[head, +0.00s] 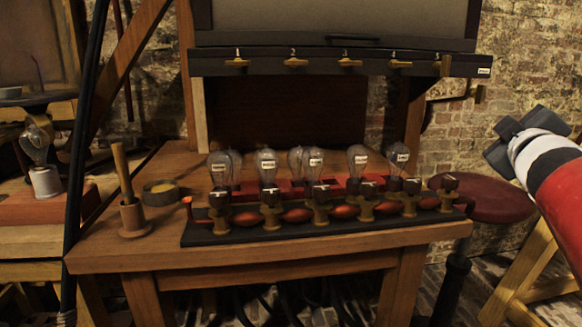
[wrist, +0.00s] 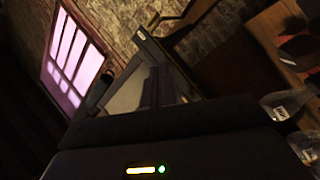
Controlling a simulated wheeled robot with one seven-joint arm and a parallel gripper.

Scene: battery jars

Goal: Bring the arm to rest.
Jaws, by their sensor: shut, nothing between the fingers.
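My arm comes in from the right edge in the head view, with a red and white sleeve and a dark end. My gripper (head: 496,158) is raised beside the bench's right side, apart from the jars and bulbs. In the wrist view the dark gripper (wrist: 158,88) is shut and nothing shows between its fingers. Its tips point toward the wall side, away from the bench top. The exact fingertip outline is hard to see in the dark.
A numbered hook rail (head: 330,62) hangs above. A round red stool (head: 485,199) stands under my arm.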

